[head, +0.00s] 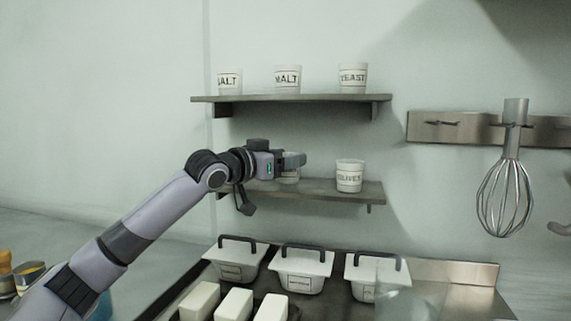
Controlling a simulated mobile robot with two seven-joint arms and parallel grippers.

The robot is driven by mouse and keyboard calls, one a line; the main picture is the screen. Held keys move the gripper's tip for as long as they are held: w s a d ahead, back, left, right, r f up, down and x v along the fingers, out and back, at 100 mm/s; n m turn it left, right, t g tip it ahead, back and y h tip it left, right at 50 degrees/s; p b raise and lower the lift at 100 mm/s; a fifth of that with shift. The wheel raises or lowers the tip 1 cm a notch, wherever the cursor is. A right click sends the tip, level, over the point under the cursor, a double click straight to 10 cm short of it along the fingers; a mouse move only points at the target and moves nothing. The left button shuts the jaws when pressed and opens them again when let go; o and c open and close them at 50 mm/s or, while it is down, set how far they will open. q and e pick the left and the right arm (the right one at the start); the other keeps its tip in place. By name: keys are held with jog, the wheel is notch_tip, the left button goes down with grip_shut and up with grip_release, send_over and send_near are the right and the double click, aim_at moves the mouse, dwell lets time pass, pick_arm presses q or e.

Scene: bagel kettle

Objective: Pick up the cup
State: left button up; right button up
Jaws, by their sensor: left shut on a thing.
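My left gripper (293,160) reaches in front of the lower shelf and is shut on a white cup (290,176). The cup is at the lower shelf, mostly hidden behind the gripper, and only part of its side shows. I cannot tell whether it touches the shelf. Another white cup with a dark label (349,176) stands upright on the same shelf to the right, apart from the gripper. My right gripper is not in view.
The lower shelf (325,190) hangs under an upper shelf (250,99) with three labelled cups. Lidded white containers (303,269) and pale blocks (234,303) sit below. A whisk (505,195) hangs from a wall rail at the right.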

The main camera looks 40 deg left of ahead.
pick_arm(q)
notch_tip(320, 180, up, 6)
jog(key=p, duration=0.2)
jog(key=s+d+b, duration=0.3)
jog(key=s+d, duration=0.1)
jog(key=s, duration=0.4)
jog(key=s+d+b, duration=0.4)
jog(key=s+d, duration=0.1)
jog(key=s, duration=0.4)
jog(key=shift+d, duration=0.25)
jog(key=shift+f, duration=0.15)
